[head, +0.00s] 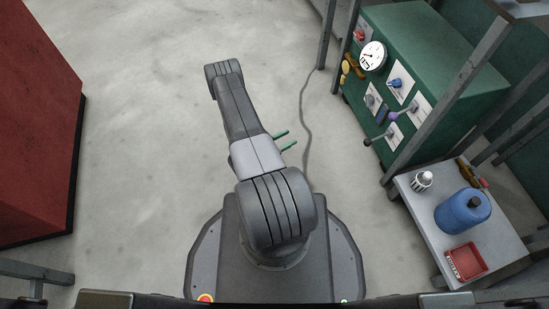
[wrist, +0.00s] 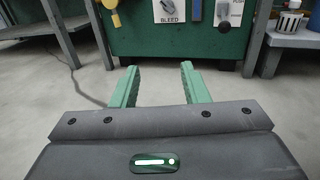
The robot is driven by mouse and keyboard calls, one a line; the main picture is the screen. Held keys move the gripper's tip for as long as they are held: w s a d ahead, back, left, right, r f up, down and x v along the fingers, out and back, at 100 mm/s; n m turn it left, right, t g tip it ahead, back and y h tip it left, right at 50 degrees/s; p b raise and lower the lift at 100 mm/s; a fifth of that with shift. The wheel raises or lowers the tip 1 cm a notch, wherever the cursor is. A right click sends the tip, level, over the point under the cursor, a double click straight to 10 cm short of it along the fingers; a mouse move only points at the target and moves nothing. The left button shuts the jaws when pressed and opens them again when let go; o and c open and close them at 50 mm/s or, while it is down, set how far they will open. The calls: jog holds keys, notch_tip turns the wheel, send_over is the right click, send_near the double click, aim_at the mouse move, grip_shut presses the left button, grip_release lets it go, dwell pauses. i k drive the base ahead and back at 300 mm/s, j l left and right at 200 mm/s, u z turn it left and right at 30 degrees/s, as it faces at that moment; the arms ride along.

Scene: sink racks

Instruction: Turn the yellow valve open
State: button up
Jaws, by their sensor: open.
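A yellow handle (head: 345,68) sits at the left end of the green cabinet's front face in the head view. I take it for the yellow valve, though it is small there and its exact turn cannot be told. The yellow part also shows at the top edge of the wrist view (wrist: 115,20), cut off by the frame. My gripper (head: 283,140) has two green fingers pointing toward the cabinet, well short of it. In the wrist view my gripper (wrist: 158,70) is open, with only floor between the fingers, and touches nothing.
The green cabinet (head: 430,50) carries a white gauge (head: 373,56), a blue knob (head: 396,83) and a purple knob (head: 393,115). Grey posts (head: 410,138) stand before it. A side table (head: 420,205) holds a blue canister (head: 462,212) and a red tray (head: 466,262). Floor between is clear except a cable (head: 304,110).

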aim_at(344, 75)
jog(key=i+l+z, duration=0.1)
jog(key=i+l, duration=0.25)
jog(key=l, duration=0.2)
jog(key=i+l+z, duration=0.1)
jog(key=i+l, duration=0.3)
jog(key=l, duration=0.1)
